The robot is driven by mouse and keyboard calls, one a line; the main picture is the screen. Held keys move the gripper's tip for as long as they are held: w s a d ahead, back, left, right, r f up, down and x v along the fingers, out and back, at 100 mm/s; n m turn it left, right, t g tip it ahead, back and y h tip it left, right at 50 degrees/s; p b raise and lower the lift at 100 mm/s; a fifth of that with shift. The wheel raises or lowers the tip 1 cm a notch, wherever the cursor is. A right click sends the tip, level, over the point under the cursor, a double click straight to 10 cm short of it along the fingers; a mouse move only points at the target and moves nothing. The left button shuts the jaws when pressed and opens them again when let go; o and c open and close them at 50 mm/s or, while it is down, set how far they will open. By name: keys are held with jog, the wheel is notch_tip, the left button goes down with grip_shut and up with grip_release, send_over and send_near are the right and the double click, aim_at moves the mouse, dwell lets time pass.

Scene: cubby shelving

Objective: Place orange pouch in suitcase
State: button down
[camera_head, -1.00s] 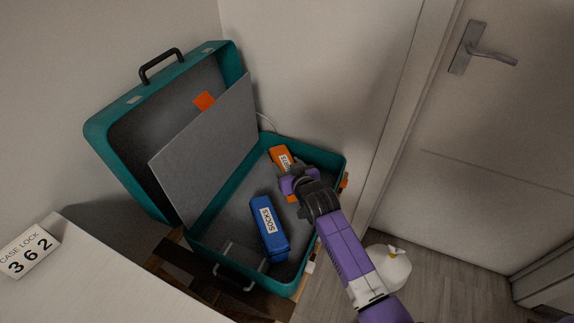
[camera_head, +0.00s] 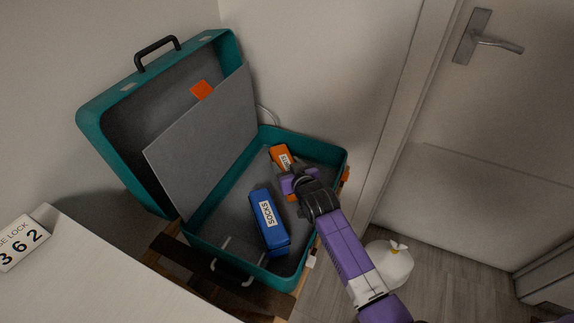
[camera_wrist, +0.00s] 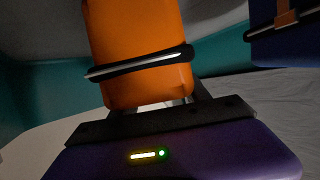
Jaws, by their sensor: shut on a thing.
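The orange pouch (camera_head: 281,156) has a white label and is inside the teal suitcase (camera_head: 312,143), toward its back right. My gripper (camera_head: 291,183) reaches in over the suitcase's right side and is shut on the pouch. In the wrist view the orange pouch (camera_wrist: 140,45) stands out in front of the gripper (camera_wrist: 150,108), with a dark band across it. The fingertips are mostly hidden. I cannot tell whether the pouch touches the suitcase floor. The suitcase is open, its lid (camera_head: 105,125) leaning back at the left.
A blue pouch labelled SOCKS (camera_head: 267,215) lies in the suitcase's middle. A grey divider panel (camera_head: 205,140) leans up by the lid. A white tabletop (camera_head: 90,270) with a 362 case-lock card (camera_head: 20,243) is at lower left. A white bag (camera_head: 388,263) sits on the floor.

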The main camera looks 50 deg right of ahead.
aim_at(287, 164)
jog(key=shift+f, duration=0.4)
jog(key=shift+c, duration=2.2)
grip_release()
notch_tip(287, 164, up, 20)
jog(key=p, duration=0.3)
